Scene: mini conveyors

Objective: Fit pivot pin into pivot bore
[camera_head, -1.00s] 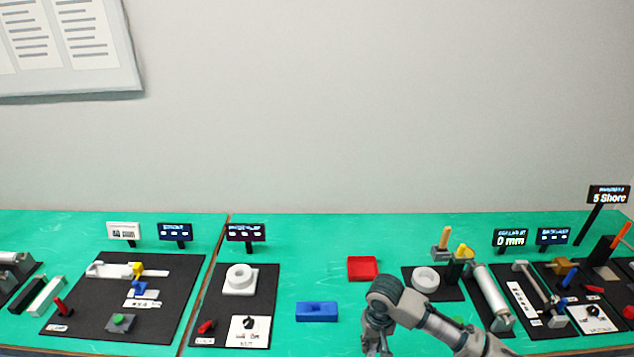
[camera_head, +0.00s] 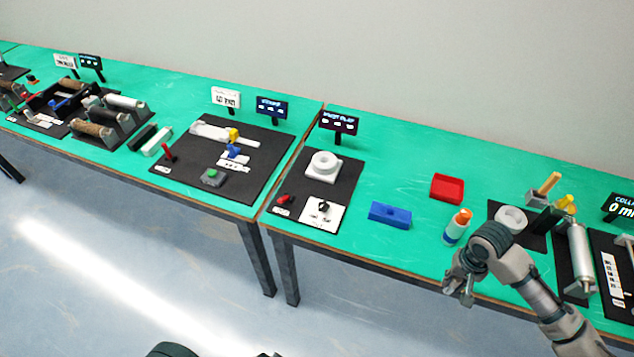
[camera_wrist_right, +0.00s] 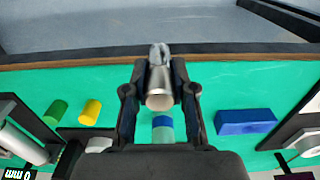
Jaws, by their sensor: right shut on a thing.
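My right gripper (camera_head: 460,288) hangs in front of the table's front edge, right of centre in the head view. In the right wrist view its fingers (camera_wrist_right: 159,80) are shut on a shiny metal pin (camera_wrist_right: 160,98), whose round end faces the camera. In the head view the pin is too small to tell from the fingers. A white block with a round raised boss and central hole (camera_head: 323,165), which looks like the pivot bore, sits on a black panel (camera_head: 347,190) left of the gripper. The pin is well apart from it. My left gripper is not in view.
The panel also has a red part (camera_head: 285,198) and a black knob (camera_head: 323,207). Clear green table (camera_head: 390,160) lies behind the blue block.

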